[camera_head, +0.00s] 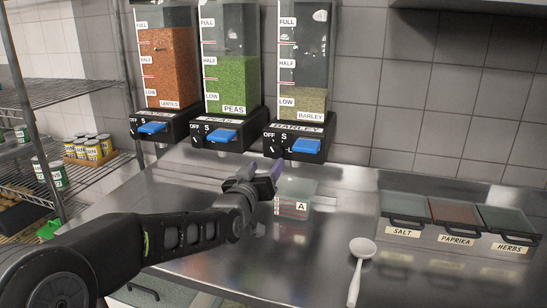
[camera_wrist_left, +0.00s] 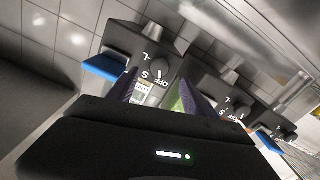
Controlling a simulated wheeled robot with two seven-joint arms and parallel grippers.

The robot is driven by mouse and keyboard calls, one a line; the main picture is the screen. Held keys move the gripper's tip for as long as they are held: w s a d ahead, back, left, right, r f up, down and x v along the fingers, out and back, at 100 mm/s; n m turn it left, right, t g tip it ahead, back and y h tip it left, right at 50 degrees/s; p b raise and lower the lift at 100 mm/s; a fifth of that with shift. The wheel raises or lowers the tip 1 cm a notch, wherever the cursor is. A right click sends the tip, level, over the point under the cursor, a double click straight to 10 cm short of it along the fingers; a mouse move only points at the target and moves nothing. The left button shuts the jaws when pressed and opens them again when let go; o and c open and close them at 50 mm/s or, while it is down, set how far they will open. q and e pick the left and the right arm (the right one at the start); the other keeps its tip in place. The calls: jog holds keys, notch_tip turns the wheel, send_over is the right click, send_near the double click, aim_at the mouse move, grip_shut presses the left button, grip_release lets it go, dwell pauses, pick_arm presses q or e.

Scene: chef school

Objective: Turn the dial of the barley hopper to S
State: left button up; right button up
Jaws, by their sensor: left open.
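The barley hopper (camera_head: 305,75) is the rightmost of three wall dispensers, partly filled with pale grain. Its black base carries a small dial (camera_head: 277,148) marked OFF, S and L, left of a blue lever (camera_head: 306,146). In the left wrist view, the nearest dispenser base shows the dial (camera_wrist_left: 163,68) and blue lever (camera_wrist_left: 103,67). I cannot read clearly where the dial points. My left gripper (camera_head: 268,173) is open and empty, just below and in front of the barley dial; its fingers (camera_wrist_left: 158,92) face the dial, apparently not touching it. My right gripper is not in view.
Pea (camera_head: 232,85) and lentil (camera_head: 168,75) hoppers stand to the left with similar dials. A clear container marked A (camera_head: 297,205) sits below the barley hopper.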

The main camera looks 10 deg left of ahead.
aim_at(275, 154)
pick_arm(q)
jog(key=w+p, duration=0.1)
jog(key=w, duration=0.2)
jog(key=w+p, duration=0.1)
jog(key=w, duration=0.3)
jog(key=shift+w+d, duration=0.2)
jog(key=shift+w, duration=0.05)
jog(key=shift+c, duration=0.5)
grip_shut()
